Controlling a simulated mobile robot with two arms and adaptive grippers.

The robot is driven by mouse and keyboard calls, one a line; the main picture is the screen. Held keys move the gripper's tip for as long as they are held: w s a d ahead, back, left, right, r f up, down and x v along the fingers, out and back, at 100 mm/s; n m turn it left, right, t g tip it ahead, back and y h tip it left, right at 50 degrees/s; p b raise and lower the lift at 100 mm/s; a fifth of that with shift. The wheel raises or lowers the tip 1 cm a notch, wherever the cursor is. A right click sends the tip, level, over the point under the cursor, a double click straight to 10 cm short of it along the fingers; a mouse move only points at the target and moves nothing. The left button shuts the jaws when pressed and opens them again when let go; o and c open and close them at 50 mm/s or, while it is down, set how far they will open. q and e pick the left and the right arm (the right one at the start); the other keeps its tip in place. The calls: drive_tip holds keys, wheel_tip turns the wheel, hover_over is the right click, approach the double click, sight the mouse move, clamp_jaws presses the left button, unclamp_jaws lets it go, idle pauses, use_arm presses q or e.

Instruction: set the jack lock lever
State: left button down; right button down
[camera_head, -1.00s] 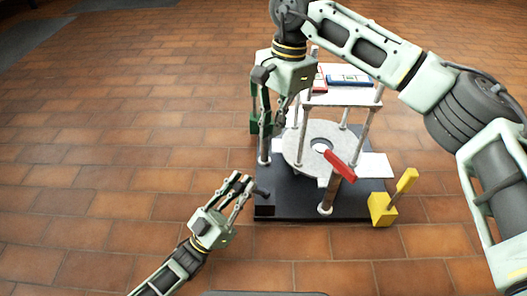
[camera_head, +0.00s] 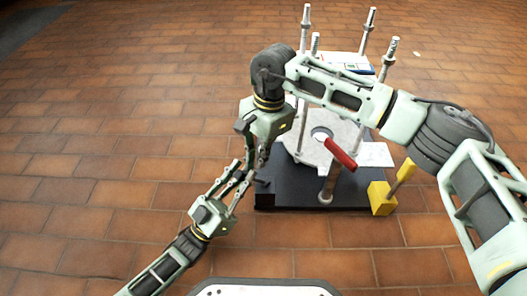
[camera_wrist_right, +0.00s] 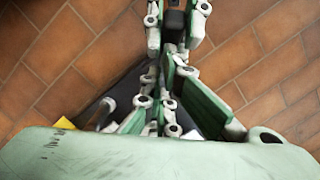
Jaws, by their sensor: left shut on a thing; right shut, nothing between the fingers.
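A black platform (camera_head: 305,199) stands on the tiled floor with a round grey flange (camera_head: 312,150) on it. A lever with a red handle (camera_head: 340,153) leans over its front post. A yellow block with a yellow lever (camera_head: 402,172) stands at the right. I cannot tell which lever is the jack lock. My left gripper (camera_head: 243,176) is shut on a small dark piece (camera_head: 262,184) at the platform's front left corner, largely hidden. My right gripper (camera_head: 255,164) points down just above it, shut and empty. In the right wrist view, its fingers (camera_wrist_right: 163,90) lie close to the left gripper's fingers.
Several upright threaded rods (camera_head: 305,30) rise around the flange. A white surface with a blue item (camera_head: 352,66) is behind. A white sheet (camera_head: 376,154) lies at the right. My right arm crosses over the platform. The floor at left is free.

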use_arm(q)
drive_tip(key=shift+d, duration=0.1)
use_arm(e)
drive_tip(key=shift+s+a+f, duration=0.4)
drive_tip(key=shift+s+a, duration=0.25)
drive_tip(key=shift+s, duration=0.05)
use_arm(q)
drive_tip(key=c, duration=1.6)
unclamp_jaws()
drive_tip(key=shift+r, duration=0.1)
